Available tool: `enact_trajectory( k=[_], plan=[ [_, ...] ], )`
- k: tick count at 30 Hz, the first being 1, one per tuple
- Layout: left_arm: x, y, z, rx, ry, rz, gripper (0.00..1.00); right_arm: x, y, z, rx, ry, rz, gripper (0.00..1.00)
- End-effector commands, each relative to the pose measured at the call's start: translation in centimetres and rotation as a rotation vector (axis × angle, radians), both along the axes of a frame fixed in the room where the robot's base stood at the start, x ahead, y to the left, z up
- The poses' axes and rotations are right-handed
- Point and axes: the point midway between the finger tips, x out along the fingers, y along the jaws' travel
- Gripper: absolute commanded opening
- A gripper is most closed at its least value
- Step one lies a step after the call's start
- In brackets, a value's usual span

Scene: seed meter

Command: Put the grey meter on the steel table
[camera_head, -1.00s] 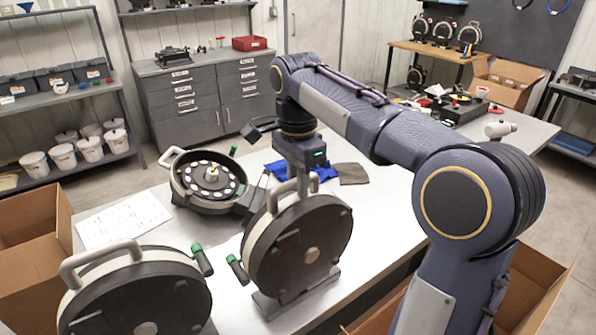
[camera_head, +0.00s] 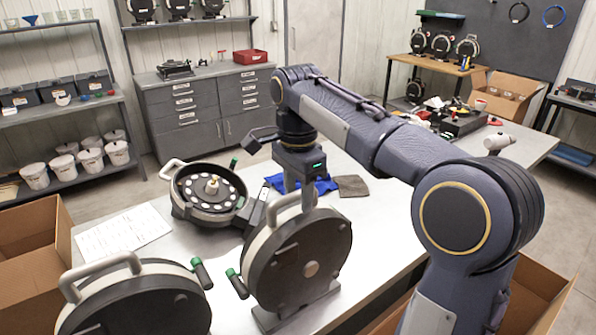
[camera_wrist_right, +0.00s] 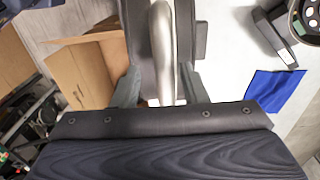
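An upright round meter (camera_head: 299,262) with a dark face, pale grey rim and loop handle stands on a flat foot on the pale grey, steel-looking table (camera_head: 345,213). My right gripper (camera_head: 306,193) is above it at its handle. In the right wrist view the handle (camera_wrist_right: 162,50) runs between the two fingers of my right gripper (camera_wrist_right: 160,84), with gaps showing on both sides. Contact is not clear. A similar meter (camera_head: 140,302) is at the front left, its lower part cut off. My left gripper is not in view.
An open meter (camera_head: 210,192) with a ring of white discs lies behind. A white sheet (camera_head: 122,232), blue cloth (camera_head: 318,184) and dark grey cloth (camera_head: 352,186) lie on the table. Cardboard boxes (camera_head: 30,245) flank it. Its right part near the cloths is clear.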

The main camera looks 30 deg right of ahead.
Motion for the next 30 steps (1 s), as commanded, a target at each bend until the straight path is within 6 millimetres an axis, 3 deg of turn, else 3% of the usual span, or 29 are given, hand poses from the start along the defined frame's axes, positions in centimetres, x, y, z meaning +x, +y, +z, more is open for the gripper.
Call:
enact_trajectory(
  k=[9, 16, 25, 30],
  plan=[
    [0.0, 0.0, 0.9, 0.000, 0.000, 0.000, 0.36, 0.2, 0.0, 6.6, -0.001, -0.004, -0.001, 0.40],
    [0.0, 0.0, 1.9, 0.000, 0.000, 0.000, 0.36, 0.3, 0.0, 10.4, -0.001, -0.002, 0.000, 0.40],
    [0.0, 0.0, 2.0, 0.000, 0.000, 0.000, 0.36, 0.1, -0.1, 11.2, 0.005, -0.003, 0.008, 0.40],
    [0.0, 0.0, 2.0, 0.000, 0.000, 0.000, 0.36, -1.8, -1.6, 9.2, 0.077, -0.050, 0.166, 0.40]
  ],
)
